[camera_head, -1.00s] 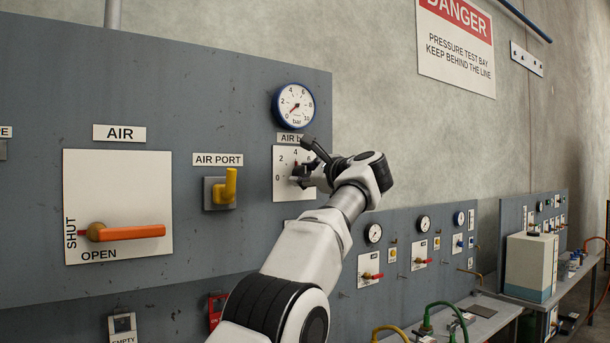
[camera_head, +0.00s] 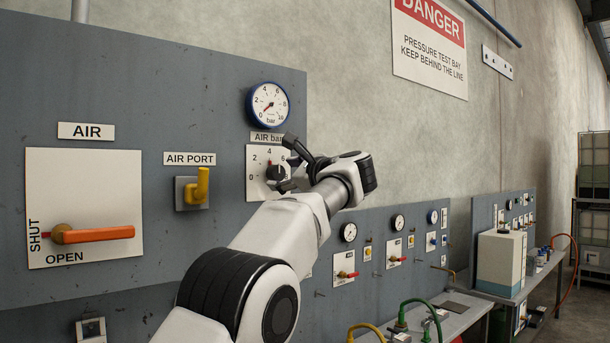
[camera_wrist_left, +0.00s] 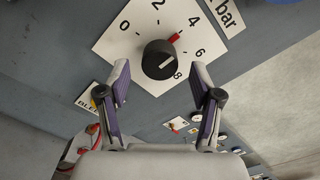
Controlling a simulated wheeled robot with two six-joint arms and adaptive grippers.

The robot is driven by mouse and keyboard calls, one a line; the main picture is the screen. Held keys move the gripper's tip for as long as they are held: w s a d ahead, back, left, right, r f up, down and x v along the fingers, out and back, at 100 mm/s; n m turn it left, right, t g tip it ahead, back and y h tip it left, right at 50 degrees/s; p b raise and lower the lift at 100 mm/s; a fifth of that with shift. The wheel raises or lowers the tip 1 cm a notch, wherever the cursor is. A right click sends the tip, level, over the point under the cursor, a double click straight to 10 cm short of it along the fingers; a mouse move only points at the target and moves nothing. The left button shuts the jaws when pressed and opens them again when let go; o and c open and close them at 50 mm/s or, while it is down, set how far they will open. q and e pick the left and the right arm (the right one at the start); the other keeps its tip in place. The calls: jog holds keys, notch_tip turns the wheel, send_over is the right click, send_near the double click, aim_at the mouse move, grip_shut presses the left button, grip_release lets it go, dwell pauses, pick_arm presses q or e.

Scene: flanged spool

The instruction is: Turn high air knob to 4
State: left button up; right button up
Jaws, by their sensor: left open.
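The high air knob (camera_wrist_left: 158,60) is round and black with a white line on its face. It sits on a white dial plate (camera_wrist_left: 125,48) numbered 0 to 8. A red mark beside the knob points toward the 4; I cannot tell whether it belongs to knob or plate. The white line slants toward the 6 side. In the head view the knob (camera_head: 276,172) shows partly, below the "AIR bar" label. My left gripper (camera_wrist_left: 160,76) is open and empty, its fingers in front of the plate, either side of the knob and apart from it. My right gripper is out of view.
A blue-rimmed gauge (camera_head: 268,104) is above the plate, its needle low. A yellow air port handle (camera_head: 201,186) and an orange air valve lever (camera_head: 95,234) at SHUT are to the left. More panels and benches run off to the right.

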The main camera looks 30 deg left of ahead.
pick_arm(q)
jog(key=v, duration=0.9)
jog(key=shift+s+d, duration=0.1)
